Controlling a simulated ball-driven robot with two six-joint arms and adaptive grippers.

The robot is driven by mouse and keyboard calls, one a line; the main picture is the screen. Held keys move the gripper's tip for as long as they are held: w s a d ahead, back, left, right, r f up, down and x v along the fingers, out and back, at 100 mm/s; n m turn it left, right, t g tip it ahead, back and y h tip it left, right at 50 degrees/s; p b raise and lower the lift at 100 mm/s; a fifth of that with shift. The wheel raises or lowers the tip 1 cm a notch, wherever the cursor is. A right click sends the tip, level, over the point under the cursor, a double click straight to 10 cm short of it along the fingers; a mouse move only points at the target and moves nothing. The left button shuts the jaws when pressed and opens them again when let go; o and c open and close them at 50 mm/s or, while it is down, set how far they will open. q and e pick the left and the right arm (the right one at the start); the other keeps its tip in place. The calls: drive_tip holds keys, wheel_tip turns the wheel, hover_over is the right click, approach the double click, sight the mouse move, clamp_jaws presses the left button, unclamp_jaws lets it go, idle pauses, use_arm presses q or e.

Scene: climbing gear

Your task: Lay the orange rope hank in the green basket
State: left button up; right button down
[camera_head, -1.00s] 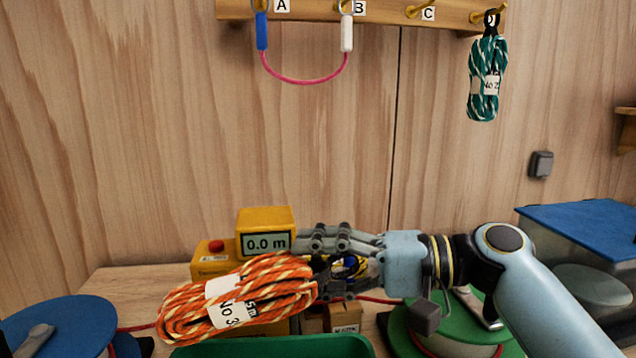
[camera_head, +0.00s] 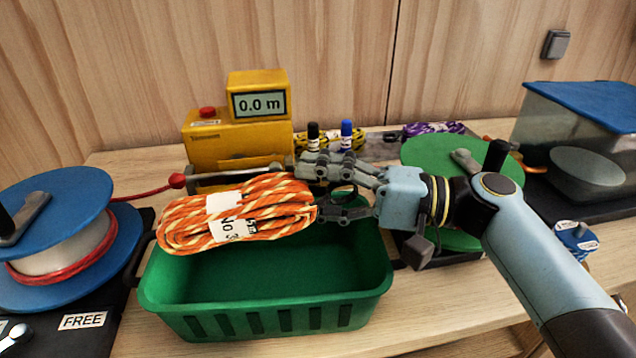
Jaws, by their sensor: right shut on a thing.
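The orange rope hank (camera_head: 270,207), striped with white and banded by a white label, hangs level above the back part of the green basket (camera_head: 265,318). My right gripper (camera_head: 322,192) comes in from the right and is shut on the hank's right end. The basket stands on the wooden bench, and its visible inside is empty. The hank and gripper hide part of its back rim. My left gripper is out of view.
A yellow meter box (camera_head: 237,140) reading 0.0 m stands behind the basket. A blue reel (camera_head: 55,235) is at left, a green reel (camera_head: 440,170) at right behind my arm. Two markers (camera_head: 346,135) stand behind my gripper. A clear bin (camera_head: 585,130) is far right.

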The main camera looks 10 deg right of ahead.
drive_tip(key=shift+c, duration=1.8)
unclamp_jaws()
drive_tip(key=shift+f, duration=0.1)
wheel_tip(320, 180, up, 10)
drive_tip(key=shift+d, duration=0.1)
